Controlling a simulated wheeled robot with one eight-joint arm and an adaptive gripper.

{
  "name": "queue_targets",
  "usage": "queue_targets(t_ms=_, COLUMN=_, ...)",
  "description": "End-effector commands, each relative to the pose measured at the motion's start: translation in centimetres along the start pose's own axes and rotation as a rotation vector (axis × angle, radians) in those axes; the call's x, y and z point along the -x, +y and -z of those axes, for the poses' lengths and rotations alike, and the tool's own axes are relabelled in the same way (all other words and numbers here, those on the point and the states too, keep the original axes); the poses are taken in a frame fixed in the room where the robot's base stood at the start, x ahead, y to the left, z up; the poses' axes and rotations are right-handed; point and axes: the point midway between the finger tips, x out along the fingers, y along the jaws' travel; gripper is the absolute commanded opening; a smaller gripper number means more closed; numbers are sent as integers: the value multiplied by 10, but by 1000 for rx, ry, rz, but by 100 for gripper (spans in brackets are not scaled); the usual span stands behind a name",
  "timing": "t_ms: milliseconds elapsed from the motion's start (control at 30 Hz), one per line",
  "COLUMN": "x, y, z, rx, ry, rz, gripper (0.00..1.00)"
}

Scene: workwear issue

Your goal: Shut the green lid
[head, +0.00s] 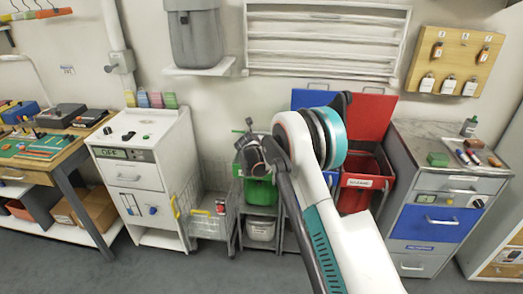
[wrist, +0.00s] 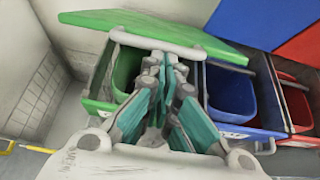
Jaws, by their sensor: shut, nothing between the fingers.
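The green lid (wrist: 195,35) spans the top of the wrist view as a slanted green panel. It is raised above the green bin (wrist: 125,68), whose opening shows beneath it, so the lid stands at least partly open. In the head view the green bin (head: 260,191) shows below my gripper, and the lid is mostly hidden by my arm. My gripper (wrist: 165,62) is shut and empty, its fingertips close to the lid's lower edge in the picture. I cannot tell whether they touch. In the head view my gripper (head: 250,150) is over the green bin.
The blue lid (head: 312,98) and red lid (head: 368,116) stand open at the wall. The blue bin (wrist: 230,95) and red bin (head: 357,195) are to the right. A wire basket (head: 208,222) and white cabinet (head: 150,165) stand left. A grey drawer cabinet (head: 410,264) is right.

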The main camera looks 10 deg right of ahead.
Motion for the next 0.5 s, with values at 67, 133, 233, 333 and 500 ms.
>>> queue_targets(t_ms=67, x=2, y=1, z=-26, rx=0, ry=-3, rz=1, gripper=0)
queue_targets(t_ms=133, x=1, y=1, z=-44, rx=-1, ry=-3, rz=1, gripper=0)
queue_targets(t_ms=233, x=-2, y=0, z=-68, rx=-2, ry=-4, rz=2, gripper=0)
queue_targets(t_ms=333, x=-6, y=0, z=-87, rx=-1, ry=-4, rz=1, gripper=0)
queue_targets(t_ms=500, x=-12, y=1, z=-109, rx=-1, ry=-5, rz=0, gripper=0)
